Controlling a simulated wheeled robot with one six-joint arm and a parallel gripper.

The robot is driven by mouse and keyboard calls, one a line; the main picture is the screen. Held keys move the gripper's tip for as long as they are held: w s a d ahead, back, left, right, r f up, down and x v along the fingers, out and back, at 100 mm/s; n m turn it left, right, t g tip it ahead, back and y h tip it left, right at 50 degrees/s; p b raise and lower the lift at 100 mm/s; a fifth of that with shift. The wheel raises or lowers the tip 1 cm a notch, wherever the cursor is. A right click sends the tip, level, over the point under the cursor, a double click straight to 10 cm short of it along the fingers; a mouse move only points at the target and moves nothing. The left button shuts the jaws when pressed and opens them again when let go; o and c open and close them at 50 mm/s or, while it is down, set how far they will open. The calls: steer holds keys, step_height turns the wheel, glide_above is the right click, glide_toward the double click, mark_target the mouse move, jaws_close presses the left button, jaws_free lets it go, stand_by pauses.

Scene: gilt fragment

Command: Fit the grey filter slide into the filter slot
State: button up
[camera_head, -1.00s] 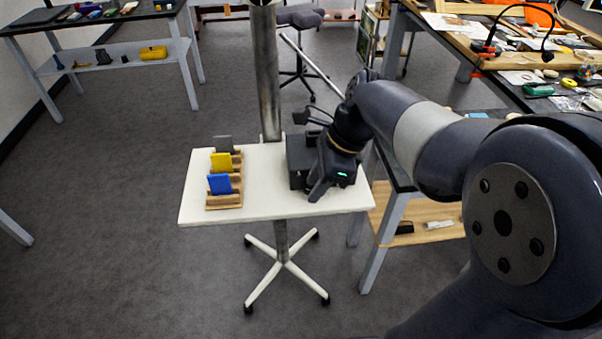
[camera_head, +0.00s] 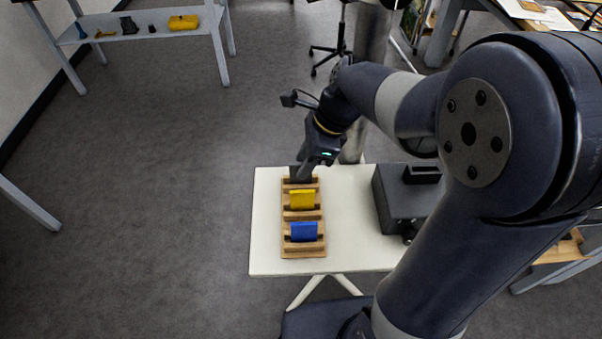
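The grey filter slide (camera_head: 296,172) stands in the far place of the wooden rack (camera_head: 303,251), mostly hidden by my gripper. My gripper (camera_head: 305,174) points down at the far end of the rack, right at the grey slide. From this view I cannot tell whether its fingers are apart or closed on the slide. The dark box (camera_head: 402,204) with a slot (camera_head: 422,174) in its top stands to the right on the white table, apart from my gripper.
A yellow slide (camera_head: 302,199) and a blue slide (camera_head: 304,232) stand in the nearer rack places. The white table (camera_head: 345,235) is bare between rack and box. A metal pole (camera_head: 372,45) rises behind the table. My arm crosses the right side.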

steer(key=x, duration=0.2)
steer(key=shift+w+a+f, duration=0.1)
steer(key=shift+f, duration=0.15)
jaws_close()
